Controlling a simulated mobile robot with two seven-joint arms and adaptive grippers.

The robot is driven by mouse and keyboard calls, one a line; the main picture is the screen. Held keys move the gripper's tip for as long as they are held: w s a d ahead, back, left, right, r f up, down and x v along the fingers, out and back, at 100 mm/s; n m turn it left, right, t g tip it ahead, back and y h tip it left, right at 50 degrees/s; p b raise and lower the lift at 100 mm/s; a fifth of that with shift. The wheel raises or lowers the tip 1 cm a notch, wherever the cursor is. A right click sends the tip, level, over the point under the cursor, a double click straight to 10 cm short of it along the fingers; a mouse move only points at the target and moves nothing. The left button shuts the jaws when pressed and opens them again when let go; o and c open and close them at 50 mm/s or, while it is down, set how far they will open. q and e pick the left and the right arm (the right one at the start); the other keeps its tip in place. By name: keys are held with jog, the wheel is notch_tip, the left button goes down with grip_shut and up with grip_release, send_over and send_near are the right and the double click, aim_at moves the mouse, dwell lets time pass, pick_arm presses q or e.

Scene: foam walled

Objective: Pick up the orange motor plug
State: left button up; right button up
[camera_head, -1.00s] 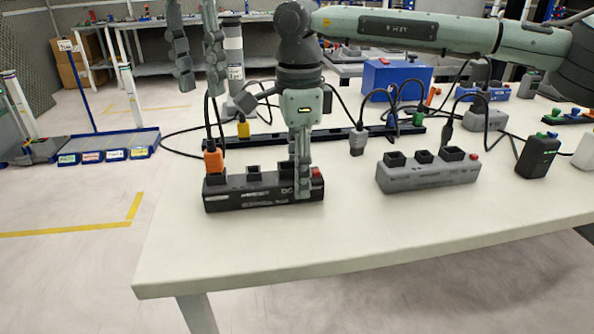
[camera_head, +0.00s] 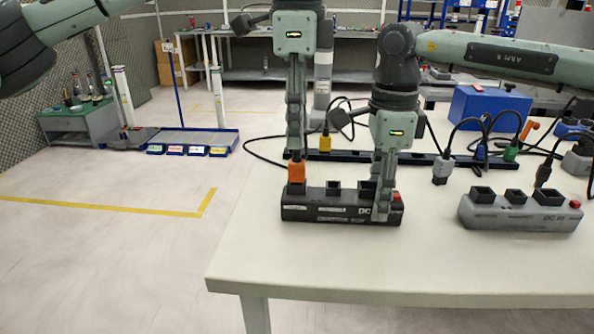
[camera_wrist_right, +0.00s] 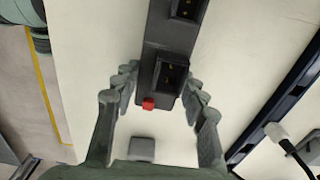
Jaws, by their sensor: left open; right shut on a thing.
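The orange motor plug (camera_head: 297,172) stands upright in the left end of the black DC socket block (camera_head: 325,213). My left gripper (camera_head: 296,150) points down from above, its fingertips at the plug's top. It is open; its fingers overlap in this view, so I cannot tell whether they touch the plug. My right gripper (camera_head: 384,208) is shut on the right end of the block, close to its red button. In the right wrist view, my right gripper's fingers (camera_wrist_right: 155,97) lie on both sides of the block (camera_wrist_right: 174,40).
A grey socket block (camera_head: 520,216) stands to the right on the white table (camera_head: 400,265). A dark rail (camera_head: 420,159) with a yellow plug (camera_head: 325,142) and cables lies behind. A blue box (camera_head: 490,108) stands at the back. The table front is clear.

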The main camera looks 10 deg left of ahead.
aim_at(297, 161)
pick_arm(q)
jog(key=shift+s+f, duration=0.15)
jog(key=shift+f, duration=3.3)
grip_shut()
